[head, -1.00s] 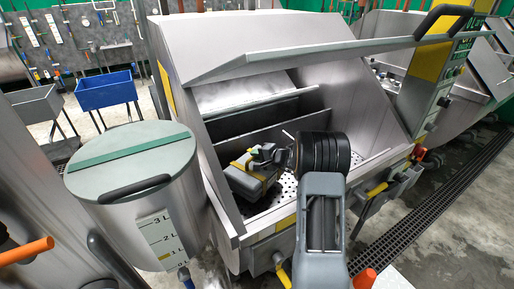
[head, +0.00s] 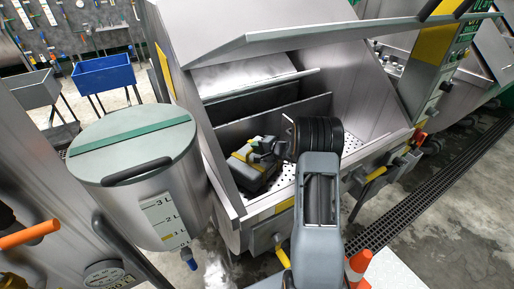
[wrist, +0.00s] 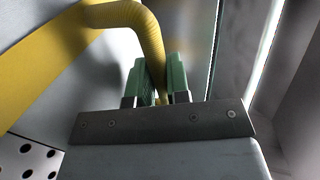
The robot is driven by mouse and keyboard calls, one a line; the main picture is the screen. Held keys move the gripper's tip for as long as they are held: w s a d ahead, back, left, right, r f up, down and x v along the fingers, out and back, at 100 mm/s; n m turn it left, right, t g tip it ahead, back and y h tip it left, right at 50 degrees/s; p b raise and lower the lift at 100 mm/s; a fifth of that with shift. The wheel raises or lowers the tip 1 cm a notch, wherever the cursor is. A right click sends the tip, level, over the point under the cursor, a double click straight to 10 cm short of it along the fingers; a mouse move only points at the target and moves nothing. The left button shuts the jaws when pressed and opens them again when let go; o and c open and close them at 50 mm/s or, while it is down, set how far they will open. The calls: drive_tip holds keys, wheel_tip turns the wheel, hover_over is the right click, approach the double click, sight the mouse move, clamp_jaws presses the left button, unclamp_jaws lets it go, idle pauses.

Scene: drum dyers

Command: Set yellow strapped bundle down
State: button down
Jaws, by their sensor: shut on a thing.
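The strapped bundle (head: 250,179) is a dark grey block with a yellow strap (head: 240,157). It is inside the open steel drum machine, over the perforated floor (head: 280,192); I cannot tell whether it touches that floor. My gripper (head: 266,148) reaches in from the right, at the top of the bundle. In the wrist view, the green fingers (wrist: 161,82) are shut on the raised loop of the yellow strap (wrist: 140,16). Part of the bundle is hidden behind my gripper and wrist.
The machine's raised lid (head: 330,38) hangs above my arm. Its side wall and front rim (head: 268,208) border the opening. A lidded steel drum (head: 135,150) stands to the left.

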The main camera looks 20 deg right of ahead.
drive_tip(key=c, duration=1.1)
unclamp_jaws()
drive_tip(key=shift+r, duration=0.15)
drive_tip(key=b+v, duration=0.2)
drive_tip(key=v, duration=1)
